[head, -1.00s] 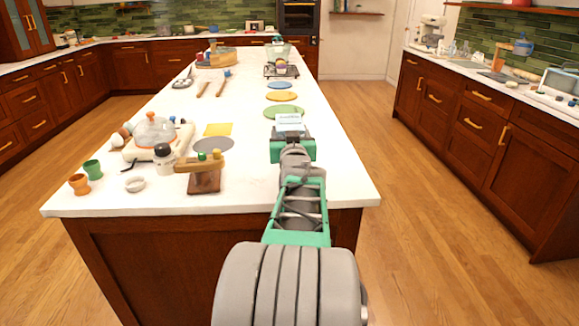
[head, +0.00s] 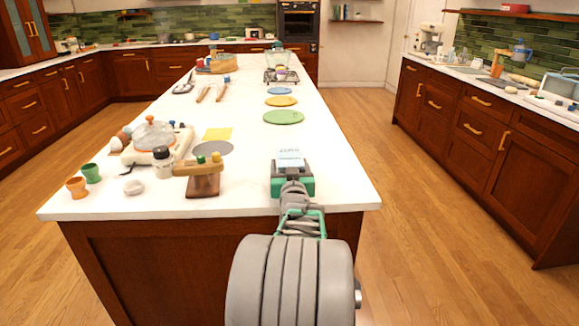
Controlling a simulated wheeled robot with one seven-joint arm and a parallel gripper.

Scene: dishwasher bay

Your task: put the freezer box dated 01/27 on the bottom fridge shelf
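A small pale box with a bluish printed label (head: 290,156) is at the end of my gripper (head: 291,168), over the near right part of the white island top. My gripper, green and dark grey, is shut on this box. The fingertips are mostly hidden behind the gripper body. The label is too small for me to read a date. It is hard to tell how far the box is above the counter. No fridge or fridge shelf is recognisable in this view.
Green (head: 284,117), yellow (head: 281,101) and blue (head: 279,91) discs lie beyond the box on the island (head: 335,180). A wooden block with small jars (head: 200,176) and a glass-domed dish (head: 155,136) stand to the left. Open wooden floor (head: 420,240) lies right of the island.

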